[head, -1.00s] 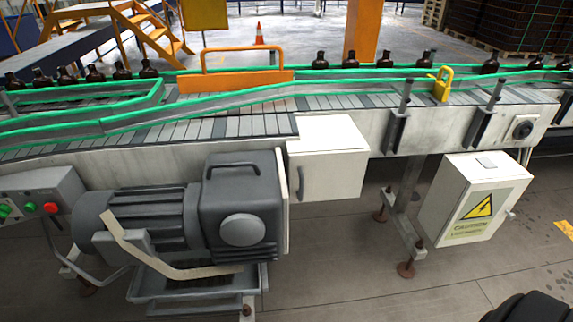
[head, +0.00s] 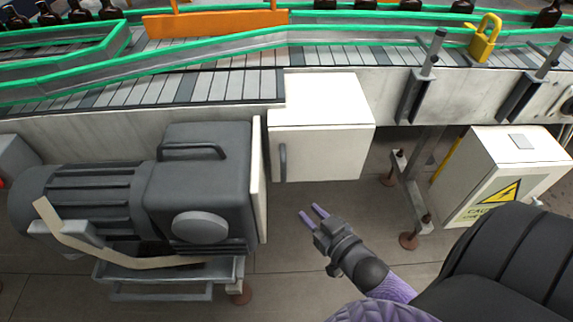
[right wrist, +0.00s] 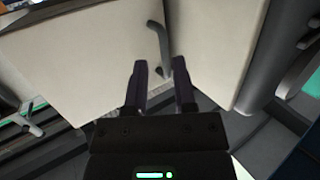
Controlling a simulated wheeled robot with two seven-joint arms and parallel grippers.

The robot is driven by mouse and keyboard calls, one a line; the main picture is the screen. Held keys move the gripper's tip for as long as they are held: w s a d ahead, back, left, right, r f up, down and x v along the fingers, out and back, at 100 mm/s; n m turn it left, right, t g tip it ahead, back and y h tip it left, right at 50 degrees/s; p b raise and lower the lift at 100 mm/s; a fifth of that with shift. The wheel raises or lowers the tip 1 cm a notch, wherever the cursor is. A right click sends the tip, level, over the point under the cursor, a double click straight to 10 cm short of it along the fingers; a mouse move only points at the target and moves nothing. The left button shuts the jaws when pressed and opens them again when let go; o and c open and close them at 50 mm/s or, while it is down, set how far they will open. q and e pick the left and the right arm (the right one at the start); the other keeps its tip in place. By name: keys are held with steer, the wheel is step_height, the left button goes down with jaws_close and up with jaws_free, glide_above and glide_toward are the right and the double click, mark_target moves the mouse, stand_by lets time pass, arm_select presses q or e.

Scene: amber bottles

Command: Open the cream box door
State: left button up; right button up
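The cream box (head: 335,100) hangs on the front of the conveyor. Its door (head: 325,153) is shut and has a dark vertical handle (head: 283,162) near its left edge. My right gripper (head: 314,213) is open and empty, below the box and apart from the handle. In the right wrist view the two fingers (right wrist: 160,85) are spread, with the door (right wrist: 90,55) and the handle (right wrist: 158,45) beyond them. My left gripper is in neither view.
A dark grey motor (head: 200,190) stands left of the box, with a pale panel (head: 259,180) close to the handle side. A white caution box (head: 500,165) is at the right. Grey floor (head: 290,285) is open below.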

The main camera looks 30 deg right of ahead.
steer(key=t, duration=0.2)
glide_toward(285, 172)
steer(key=w, duration=0.1)
steer(key=w+b, duration=0.2)
steer(key=w, duration=0.7)
steer(key=shift+w, duration=0.4)
